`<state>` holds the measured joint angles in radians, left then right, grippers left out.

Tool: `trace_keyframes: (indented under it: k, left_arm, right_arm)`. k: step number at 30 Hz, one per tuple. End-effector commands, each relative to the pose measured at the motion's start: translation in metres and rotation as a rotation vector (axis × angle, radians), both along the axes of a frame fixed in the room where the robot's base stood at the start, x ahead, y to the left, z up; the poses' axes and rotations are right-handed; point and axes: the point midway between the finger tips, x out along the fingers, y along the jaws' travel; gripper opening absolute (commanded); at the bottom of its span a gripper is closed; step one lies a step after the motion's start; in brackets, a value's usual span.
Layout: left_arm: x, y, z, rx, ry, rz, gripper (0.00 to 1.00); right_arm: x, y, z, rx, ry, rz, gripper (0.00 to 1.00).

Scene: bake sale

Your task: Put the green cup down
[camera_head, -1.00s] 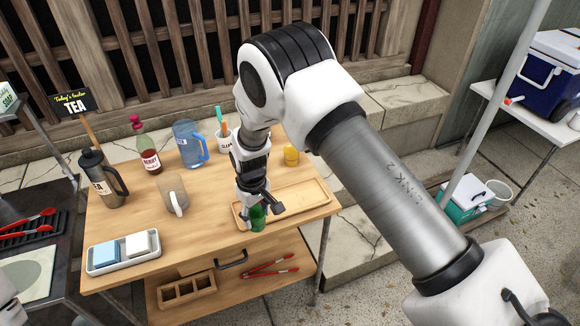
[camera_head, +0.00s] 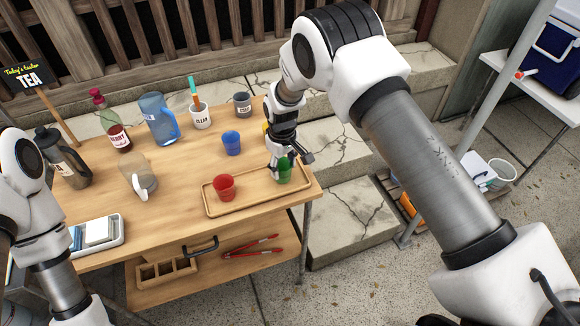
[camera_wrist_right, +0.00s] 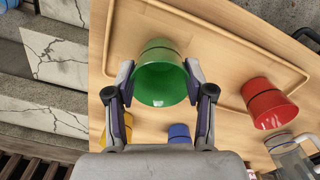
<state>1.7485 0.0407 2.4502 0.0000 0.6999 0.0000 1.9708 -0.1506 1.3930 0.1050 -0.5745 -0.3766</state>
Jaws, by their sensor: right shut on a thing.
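The green cup (camera_head: 284,174) is between the fingers of my right gripper (camera_head: 288,163), at the right end of the wooden tray (camera_head: 247,208). In the right wrist view, the green cup (camera_wrist_right: 160,72) sits between both fingers of the gripper (camera_wrist_right: 160,92), which are shut on its sides. I cannot tell whether its base touches the tray. A red cup (camera_head: 224,187) stands on the tray's left part, apart from the green cup. My left arm shows at the left edge, but its gripper is out of view.
A blue cup (camera_head: 231,143) stands behind the tray. A yellow cup (camera_wrist_right: 127,125) is near my right gripper. A glass mug (camera_head: 138,177), a blue pitcher (camera_head: 158,119) and a white holder (camera_head: 201,117) stand further left and back. The tray's middle is clear.

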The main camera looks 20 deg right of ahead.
Motion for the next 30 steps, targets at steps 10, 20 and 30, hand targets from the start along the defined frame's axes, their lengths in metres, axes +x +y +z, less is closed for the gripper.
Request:
trace_keyframes:
  k: [10, 20, 30]
  left_arm:
    - [0.001, 0.000, 0.000, 0.000, -0.002, -0.001, 0.96]
    - [0.001, 0.000, 0.000, 0.000, -0.002, -0.001, 0.96]
    - [0.001, 0.000, -0.024, 0.000, -0.002, -0.001, 0.96]
  right_arm:
    - [0.001, 0.000, -0.001, 0.000, -0.001, -0.001, 0.74]
    - [0.001, 0.000, 0.000, 0.001, -0.002, -0.001, 0.78]
    - [0.002, 0.000, 0.057, 0.000, -0.008, -0.001, 0.78]
